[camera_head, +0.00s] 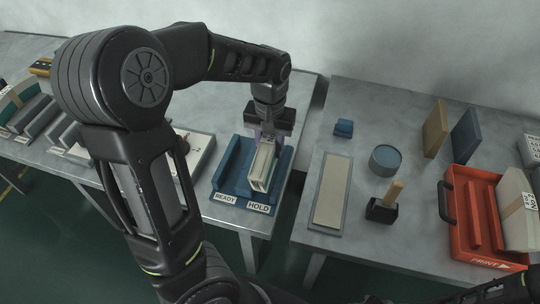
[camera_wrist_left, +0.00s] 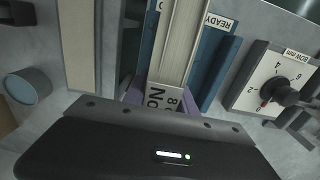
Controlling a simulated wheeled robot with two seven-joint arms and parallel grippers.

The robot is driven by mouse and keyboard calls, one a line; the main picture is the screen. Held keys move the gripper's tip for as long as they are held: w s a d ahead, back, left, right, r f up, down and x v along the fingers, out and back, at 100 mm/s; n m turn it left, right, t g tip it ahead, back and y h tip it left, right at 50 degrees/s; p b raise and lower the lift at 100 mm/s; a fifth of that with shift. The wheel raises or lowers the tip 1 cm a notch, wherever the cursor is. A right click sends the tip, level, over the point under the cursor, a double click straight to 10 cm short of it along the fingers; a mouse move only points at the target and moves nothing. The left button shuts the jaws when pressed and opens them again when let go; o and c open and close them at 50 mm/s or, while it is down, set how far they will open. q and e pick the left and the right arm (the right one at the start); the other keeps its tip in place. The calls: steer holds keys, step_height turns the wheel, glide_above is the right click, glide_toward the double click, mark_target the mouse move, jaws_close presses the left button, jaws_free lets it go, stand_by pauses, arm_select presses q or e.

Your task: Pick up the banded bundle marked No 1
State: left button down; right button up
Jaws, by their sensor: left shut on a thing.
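A pale banded bundle (camera_head: 261,167) stands on edge in the blue tray, over its HOLD side. My left gripper (camera_head: 267,142) comes down on it from above and is shut on its far end. In the left wrist view the bundle (camera_wrist_left: 181,45) runs up from the jaws, with a white label reading "No"; the rest of the label is partly hidden. The blue tray (camera_head: 224,181) has READY and HOLD labels on its front edge. I cannot tell whether the bundle still touches the tray floor.
A dial box (camera_wrist_left: 271,78) stands beside the tray. On the right table are a long pale pad (camera_head: 331,192), a blue round tin (camera_head: 385,160), a black block with a wooden handle (camera_head: 381,209) and a red PRINT case (camera_head: 462,224). A gap separates the tables.

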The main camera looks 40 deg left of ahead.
arm_select(q)
step_height(320, 180, up, 5)
steer(key=shift+r, duration=0.1)
